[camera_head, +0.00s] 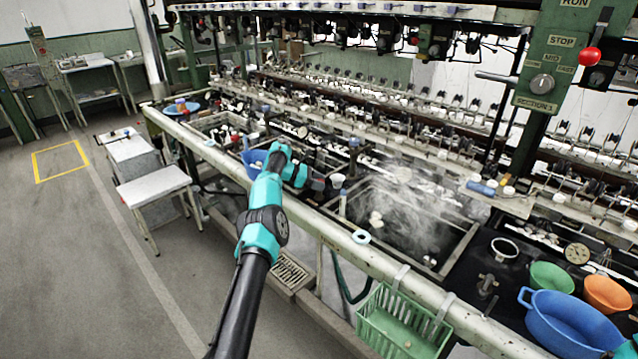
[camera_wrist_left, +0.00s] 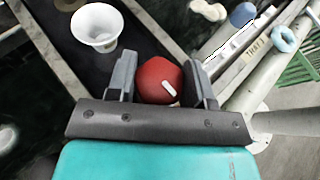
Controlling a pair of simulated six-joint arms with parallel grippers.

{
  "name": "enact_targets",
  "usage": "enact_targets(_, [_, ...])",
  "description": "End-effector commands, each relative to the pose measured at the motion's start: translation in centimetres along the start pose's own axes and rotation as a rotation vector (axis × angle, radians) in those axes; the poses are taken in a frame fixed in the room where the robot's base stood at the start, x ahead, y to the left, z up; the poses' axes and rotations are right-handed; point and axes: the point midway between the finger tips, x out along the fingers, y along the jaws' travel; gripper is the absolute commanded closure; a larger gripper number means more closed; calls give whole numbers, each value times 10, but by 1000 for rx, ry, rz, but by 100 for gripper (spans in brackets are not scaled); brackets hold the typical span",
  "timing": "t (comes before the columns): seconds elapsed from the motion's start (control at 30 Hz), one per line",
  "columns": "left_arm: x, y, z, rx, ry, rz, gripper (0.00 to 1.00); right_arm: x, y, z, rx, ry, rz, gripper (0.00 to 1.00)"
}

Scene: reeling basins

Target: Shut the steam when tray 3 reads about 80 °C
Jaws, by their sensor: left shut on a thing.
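My left gripper (camera_head: 318,183) reaches over the front rail to the left edge of the steaming basin. In the left wrist view its two fingers (camera_wrist_left: 162,85) are shut on a round red knob (camera_wrist_left: 158,80) with a white pointer mark. In the head view the knob is mostly hidden by the gripper. Steam rises over the dark water of the basin (camera_head: 445,262), where a few pale cocoons (camera_head: 376,219) float. A round dial gauge (camera_head: 577,253) sits at the right; its reading is too small to tell.
A white cup (camera_head: 337,181) stands close to my left gripper; it also shows in the left wrist view (camera_wrist_left: 97,25). A pale blue ring (camera_head: 361,237) lies on the rail. A green basket (camera_head: 402,322) hangs in front. Blue (camera_head: 570,322), green (camera_head: 551,277) and orange (camera_head: 607,293) bowls crowd the right.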

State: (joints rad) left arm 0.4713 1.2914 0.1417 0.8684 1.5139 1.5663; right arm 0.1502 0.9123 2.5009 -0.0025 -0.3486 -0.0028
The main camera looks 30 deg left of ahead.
Motion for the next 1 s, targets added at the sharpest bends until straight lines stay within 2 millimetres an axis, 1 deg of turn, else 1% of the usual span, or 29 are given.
enact_targets(0.17, [1, -1, 0, 0, 0, -4, 76, 0, 0, 0, 0, 0, 0, 30])
enact_targets(0.2, [1, -1, 0, 0, 0, -4, 51, 0, 0, 0, 0, 0, 0, 30])
enact_targets(0.43, [1, 0, 0, 0, 0, -2, 29, 0, 0, 0, 0, 0, 0, 30])
enact_targets(0.47, [1, 0, 0, 0, 0, -2, 27, 0, 0, 0, 0, 0, 0, 30])
enact_targets(0.77, [-3, 0, 0, -1, 0, 0, 27, 0, 0, 0, 0, 0, 0, 30])
enact_targets(0.87, [-11, 0, -1, -2, 1, 3, 27, 0, 0, 0, 0, 0, 0, 30])
enact_targets(0.97, [-26, 0, -2, -4, 1, 7, 27, 0, 0, 0, 0, 0, 0, 30])
enact_targets(1.0, [-33, 0, -3, -5, 1, 9, 27, 0, 0, 0, 0, 0, 0, 30])
